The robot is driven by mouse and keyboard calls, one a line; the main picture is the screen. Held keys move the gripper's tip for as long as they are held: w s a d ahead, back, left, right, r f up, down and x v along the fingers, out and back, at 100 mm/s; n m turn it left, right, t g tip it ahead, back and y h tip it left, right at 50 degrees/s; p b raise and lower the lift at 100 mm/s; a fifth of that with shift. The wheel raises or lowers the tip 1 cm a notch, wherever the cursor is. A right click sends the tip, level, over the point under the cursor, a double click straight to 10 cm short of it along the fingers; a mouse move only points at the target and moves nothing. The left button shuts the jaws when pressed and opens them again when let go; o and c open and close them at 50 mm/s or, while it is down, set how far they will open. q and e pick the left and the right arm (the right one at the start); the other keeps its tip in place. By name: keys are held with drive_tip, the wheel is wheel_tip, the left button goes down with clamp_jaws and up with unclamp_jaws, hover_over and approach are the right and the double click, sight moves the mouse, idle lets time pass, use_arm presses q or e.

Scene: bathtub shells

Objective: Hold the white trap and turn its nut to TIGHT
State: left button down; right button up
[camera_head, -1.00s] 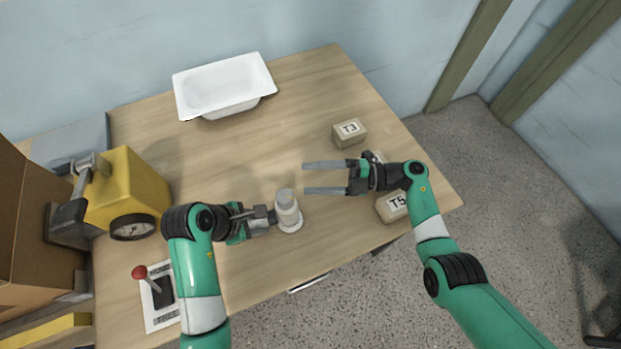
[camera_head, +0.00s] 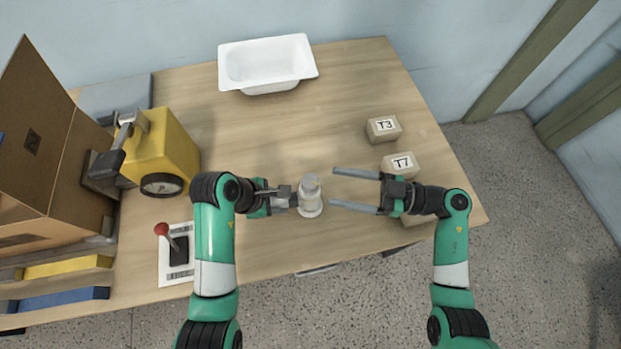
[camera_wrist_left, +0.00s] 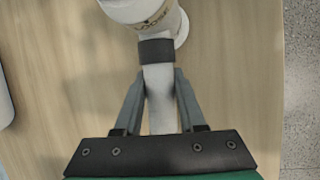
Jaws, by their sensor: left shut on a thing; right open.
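The white trap (camera_head: 311,198) stands upright on the wooden table near its front edge, with a grey-white nut (camera_head: 311,182) at its top. My left gripper (camera_head: 292,200) is shut on the trap's side pipe from the left. In the left wrist view the fingers (camera_wrist_left: 160,95) sit on either side of the white pipe (camera_wrist_left: 160,105), below a dark collar. Lettering shows on the trap's body (camera_wrist_left: 150,18) there, partly cut off and hard to read. My right gripper (camera_head: 343,190) is open and empty, its fingers pointing left toward the trap from the right, apart from it.
A white bathtub shell (camera_head: 268,66) lies at the back. Boxes marked T3 (camera_head: 384,128) and T7 (camera_head: 401,164) stand at right; another is mostly hidden under my right arm. A yellow machine (camera_head: 165,150), a red-knobbed lever (camera_head: 163,230) and a cardboard box (camera_head: 60,150) are at left.

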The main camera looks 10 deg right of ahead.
sight(310, 181)
drive_tip(key=x, duration=0.7)
drive_tip(key=shift+a, duration=0.15)
clamp_jaws()
